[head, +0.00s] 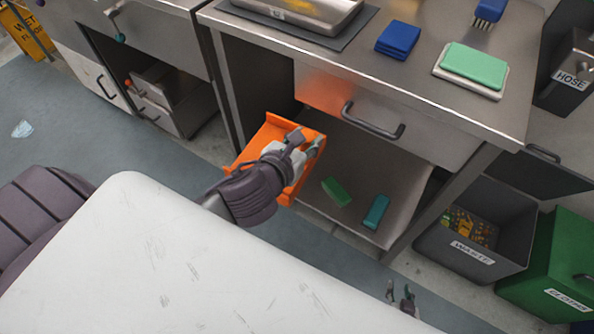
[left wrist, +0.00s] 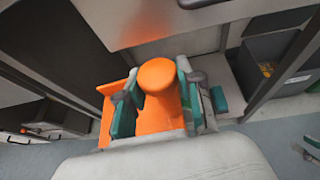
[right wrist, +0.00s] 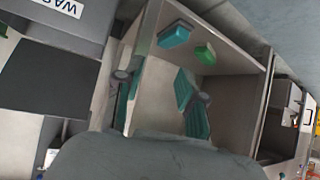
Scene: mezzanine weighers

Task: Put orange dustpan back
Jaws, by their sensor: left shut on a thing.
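The orange dustpan (head: 272,131) is at the open front of the counter's lower shelf (head: 392,172), partly covered by my left gripper (head: 303,146) in the head view. In the left wrist view, my left gripper (left wrist: 155,100) is shut on the dustpan (left wrist: 160,76), whose round orange handle end stands between its fingers. I cannot tell whether the dustpan touches the shelf. My right gripper (head: 402,293) shows only its fingertips low in the head view. In the right wrist view, my right gripper (right wrist: 158,95) has its fingers wide apart with nothing between them, facing the shelf.
A green block (head: 337,191) and a teal block (head: 376,212) lie on the lower shelf. A drawer with a handle (head: 372,122) hangs above. A waste bin (head: 478,262) and a green cloths bin (head: 555,262) stand right. Blue sponges (head: 398,39) and a tray lie on the counter.

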